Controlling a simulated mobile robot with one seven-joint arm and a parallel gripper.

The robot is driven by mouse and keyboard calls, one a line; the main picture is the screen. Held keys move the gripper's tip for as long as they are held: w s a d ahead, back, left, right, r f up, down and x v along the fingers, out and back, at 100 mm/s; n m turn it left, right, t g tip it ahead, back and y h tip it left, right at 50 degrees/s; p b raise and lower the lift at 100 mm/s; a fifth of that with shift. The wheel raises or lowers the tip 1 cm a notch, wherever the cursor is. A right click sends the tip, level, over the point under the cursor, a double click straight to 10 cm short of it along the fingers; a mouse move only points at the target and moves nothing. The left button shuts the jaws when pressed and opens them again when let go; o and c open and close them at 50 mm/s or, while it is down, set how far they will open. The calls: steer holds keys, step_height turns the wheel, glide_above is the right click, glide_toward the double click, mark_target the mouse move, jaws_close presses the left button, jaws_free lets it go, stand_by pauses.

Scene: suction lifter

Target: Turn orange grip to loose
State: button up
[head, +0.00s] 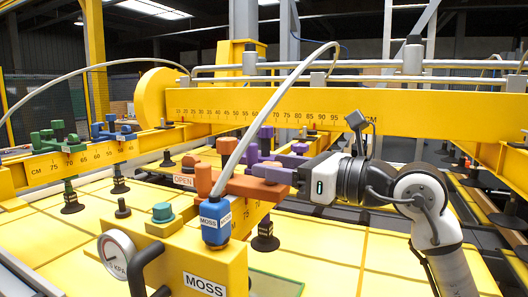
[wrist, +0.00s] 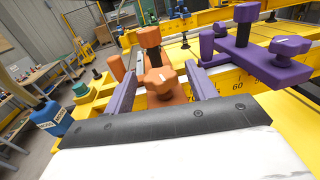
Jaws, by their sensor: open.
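The orange grip (head: 250,187) sits on a yellow beam with a scale, left of my gripper (head: 290,178) in the head view. In the wrist view its star-shaped knob (wrist: 160,80) is between the two fingers of my gripper (wrist: 160,88). The fingers are open, one on each side, with gaps visible beside the knob. A dark threaded post with an orange head (wrist: 150,37) stands behind the knob. The gripper body hides part of the grip in the head view. I cannot read any loose or tight mark on it.
A purple grip (wrist: 245,52) stands close on the right in the wrist view. A blue MOSS handle (head: 215,219) on a hose hangs in front of the orange grip. A pressure gauge (head: 116,254) and green button (head: 162,212) are at front left. A long yellow beam (head: 350,106) crosses behind.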

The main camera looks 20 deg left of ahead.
steer(key=shift+w+a+p, duration=0.15)
steer(key=shift+a+p, duration=0.05)
steer(key=shift+a, duration=0.6)
steer(key=shift+w+a+p, duration=0.1)
steer(key=shift+a+p, duration=0.1)
steer(key=shift+a, duration=0.55)
steer(key=c, duration=1)
